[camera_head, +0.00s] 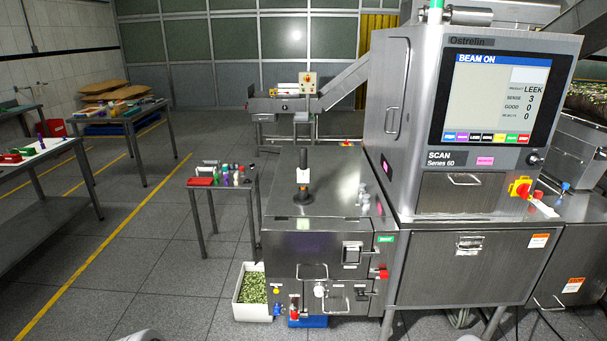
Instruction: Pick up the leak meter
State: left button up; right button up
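I cannot tell for sure which thing is the leak meter. Neither of my grippers shows; only pale rounded parts, perhaps of my own body, cut into the bottom edge.
A steel X-ray machine (480,120) with a lit "BEAM ON" screen (494,95) stands right of the cabinet. A white bin (238,308) of green bits and a blue crate (312,321) sit on the floor by the cabinet. Floor at left front is clear, with tables beyond.

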aim_at(302, 172)
jog(key=u, duration=1.35)
jog(key=i, duration=2.1)
jog(key=z, duration=1.75)
